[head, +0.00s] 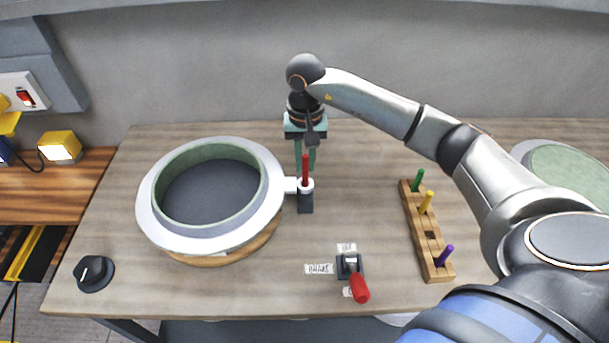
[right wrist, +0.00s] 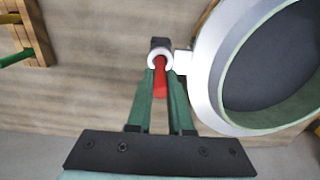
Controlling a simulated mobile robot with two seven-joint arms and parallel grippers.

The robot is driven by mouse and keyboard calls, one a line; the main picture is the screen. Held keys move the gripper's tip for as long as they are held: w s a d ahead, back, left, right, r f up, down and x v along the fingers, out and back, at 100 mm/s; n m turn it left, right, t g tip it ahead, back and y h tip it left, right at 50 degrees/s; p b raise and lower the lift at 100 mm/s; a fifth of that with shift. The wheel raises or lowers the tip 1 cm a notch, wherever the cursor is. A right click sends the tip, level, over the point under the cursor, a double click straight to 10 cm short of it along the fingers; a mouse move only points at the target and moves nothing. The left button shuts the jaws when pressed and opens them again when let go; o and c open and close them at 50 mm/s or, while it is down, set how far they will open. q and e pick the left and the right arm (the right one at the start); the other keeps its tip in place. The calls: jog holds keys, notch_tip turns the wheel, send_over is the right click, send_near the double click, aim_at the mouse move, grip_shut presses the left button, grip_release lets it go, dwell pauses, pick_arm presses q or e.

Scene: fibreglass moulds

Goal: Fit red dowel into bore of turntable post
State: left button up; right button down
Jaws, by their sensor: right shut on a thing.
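The red dowel (head: 305,168) stands about upright between the green fingers of my right gripper (head: 305,170), which is shut on it. In the right wrist view the dowel (right wrist: 160,82) runs between the fingers to the white ring of the post (right wrist: 152,62). The dark post (head: 305,203) stands right of the turntable (head: 215,260), under a white collar joined to the mould's rim. The dowel's lower end meets the collar opening; how deep it sits in the bore I cannot tell. My left gripper is not in view.
A round mould (head: 147,200) with green lining lies on the turntable. A wooden rack (head: 427,250) with green, yellow and purple pegs stands to the right. A red-handled toggle switch (head: 349,268) and a black knob (head: 93,273) are near the front edge.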

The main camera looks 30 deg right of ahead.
aim_at(305, 185)
notch_tip(305, 185, down, 4)
jog(key=shift+r+b, duration=0.2)
jog(key=shift+b, duration=0.5)
jog(key=shift+f, duration=0.2)
jog(key=c, duration=0.8)
grip_release()
jog(key=shift+c, duration=0.2)
jog(key=shift+r, duration=0.15)
jog(key=shift+r, duration=0.3)
notch_tip(305, 185, up, 12)
jog(key=shift+f+b, duration=0.2)
jog(key=shift+b, duration=0.45)
